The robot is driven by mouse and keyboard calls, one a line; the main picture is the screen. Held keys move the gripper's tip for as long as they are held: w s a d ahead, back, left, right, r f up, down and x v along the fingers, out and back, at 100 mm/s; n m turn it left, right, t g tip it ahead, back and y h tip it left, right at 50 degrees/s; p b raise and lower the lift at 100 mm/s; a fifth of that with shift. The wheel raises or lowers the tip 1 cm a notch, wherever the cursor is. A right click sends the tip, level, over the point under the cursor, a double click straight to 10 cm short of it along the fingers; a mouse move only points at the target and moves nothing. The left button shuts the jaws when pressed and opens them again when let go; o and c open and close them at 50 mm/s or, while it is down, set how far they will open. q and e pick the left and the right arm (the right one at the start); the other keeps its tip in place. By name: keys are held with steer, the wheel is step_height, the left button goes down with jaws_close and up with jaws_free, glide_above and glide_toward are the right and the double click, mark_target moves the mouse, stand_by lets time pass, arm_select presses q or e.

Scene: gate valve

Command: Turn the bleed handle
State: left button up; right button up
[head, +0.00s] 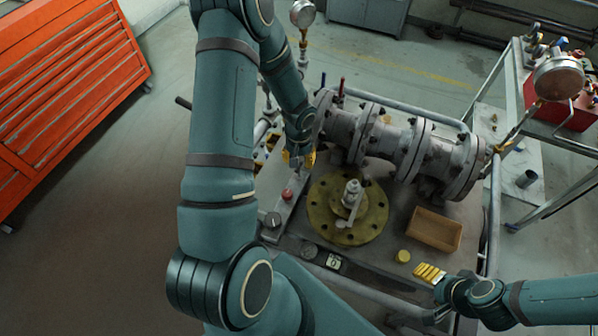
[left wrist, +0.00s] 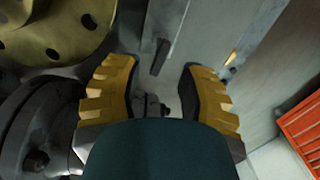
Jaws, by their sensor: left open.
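My left gripper (head: 300,158) has yellow fingers and points down beside the near-left end of the grey flanged valve body (head: 395,140). In the left wrist view its fingers (left wrist: 160,85) are wide apart with nothing clamped. A short dark bar-like handle (left wrist: 160,57) lies between and beyond the fingertips, apart from both. A small dark fitting (left wrist: 154,105) shows lower in the gap. I cannot tell surely which part is the bleed handle; my arm and gripper hide that side in the head view. My right gripper (head: 430,273) is at the bench's right front, its finger gap unclear.
Pressure gauges (head: 558,77) rise nearby. An orange tool cabinet (head: 65,90) stands left; floor between is clear.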

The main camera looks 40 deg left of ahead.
mark_target(299, 176)
arm_select(q)
step_height(299, 176, down, 7)
steer(key=shift+f, duration=0.2)
stand_by(0.3)
jaws_close()
